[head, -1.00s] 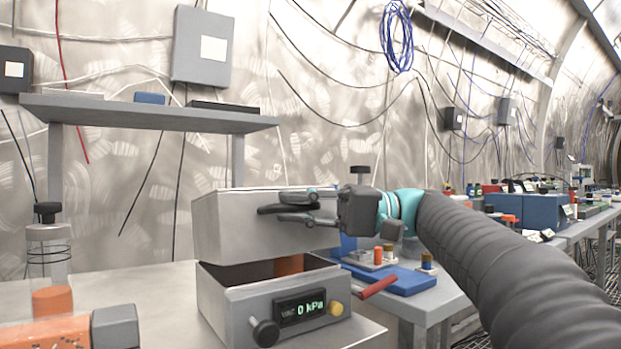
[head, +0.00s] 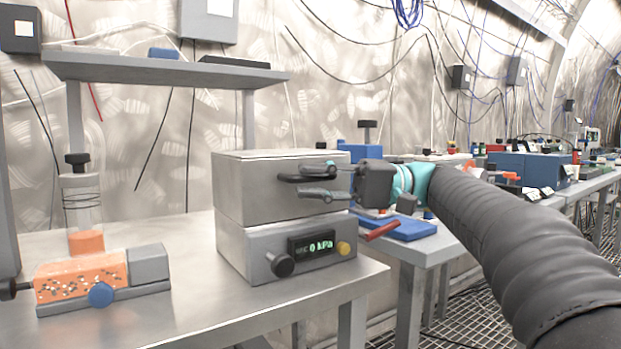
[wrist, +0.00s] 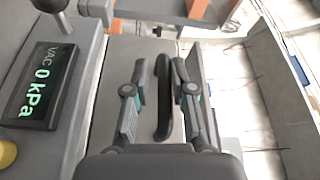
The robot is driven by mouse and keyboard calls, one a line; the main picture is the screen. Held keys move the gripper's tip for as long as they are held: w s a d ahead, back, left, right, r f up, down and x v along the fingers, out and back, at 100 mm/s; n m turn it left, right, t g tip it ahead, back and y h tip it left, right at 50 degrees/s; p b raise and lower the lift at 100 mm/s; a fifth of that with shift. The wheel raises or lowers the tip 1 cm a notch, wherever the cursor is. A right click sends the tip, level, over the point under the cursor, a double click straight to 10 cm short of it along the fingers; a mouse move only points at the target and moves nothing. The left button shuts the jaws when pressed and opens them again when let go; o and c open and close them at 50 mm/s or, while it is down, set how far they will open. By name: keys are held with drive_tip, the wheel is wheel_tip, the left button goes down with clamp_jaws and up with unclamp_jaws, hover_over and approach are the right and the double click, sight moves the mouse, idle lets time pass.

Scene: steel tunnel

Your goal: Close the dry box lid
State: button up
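The dry box is a grey metal box on the bench. Its lid (head: 258,186) rests down on the base (head: 240,250), with only a thin seam showing and no visible gap. The base front has a lit display (head: 315,245) reading 0 kPa, a black knob and a yellow knob. My gripper (head: 318,182) is at the lid's front by its dark handle (head: 292,178). In the wrist view the fingers of my gripper (wrist: 158,80) stand apart on either side of the handle (wrist: 164,100), with gaps showing. My gripper is open.
A orange-and-grey device (head: 85,280) and a clear jar (head: 82,212) stand left of the box. A blue tray (head: 405,230) with a red-handled item lies to the right. The bench front is clear.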

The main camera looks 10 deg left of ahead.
drive_tip(key=shift+w, duration=0.1)
idle(0.3)
drive_tip(key=shift+w+d, duration=0.15)
drive_tip(key=shift+d, duration=0.2)
drive_tip(key=v, duration=0.6)
drive_tip(key=shift+d, duration=0.4)
drive_tip(key=shift+w+f, duration=0.1)
